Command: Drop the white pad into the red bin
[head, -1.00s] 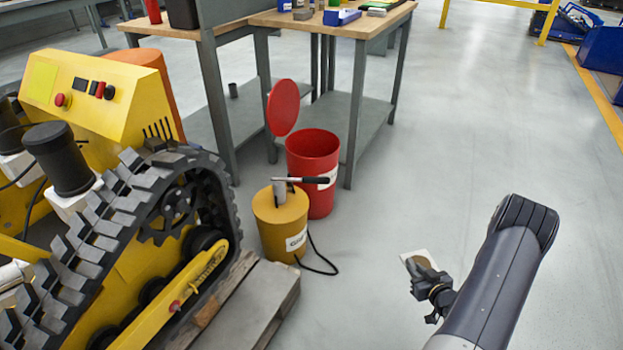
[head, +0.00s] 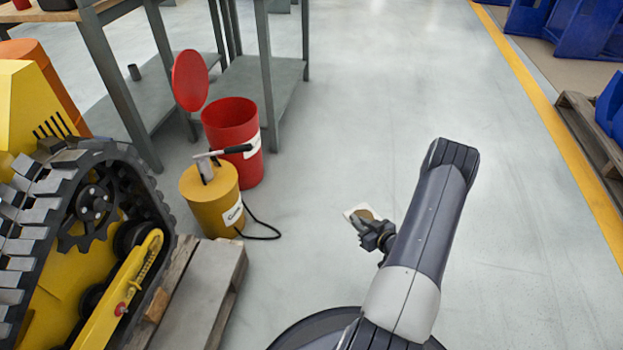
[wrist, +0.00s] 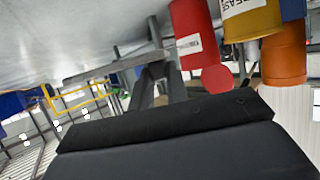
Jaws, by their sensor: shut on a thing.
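The red bin (head: 225,120) stands on the floor left of centre, with a white label on its side. Its round red lid (head: 190,80) is raised upright behind its rim, and the bin is open. My gripper (head: 361,223) is to the right of the bin, clearly apart from it, shut on the white pad (head: 348,212). The pad shows as a small pale piece with a tan patch at the jaws; the jaws hide part of it. In the upside-down wrist view the bin (wrist: 193,25) is at the top, and a large dark surface fills the bottom.
A yellow can (head: 208,205) with a handle and black hose stands just in front of the bin. A pallet (head: 205,285) and yellow tracked machine (head: 75,265) are at left. A workbench (head: 255,70) stands behind the bin. Floor between bin and gripper is clear.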

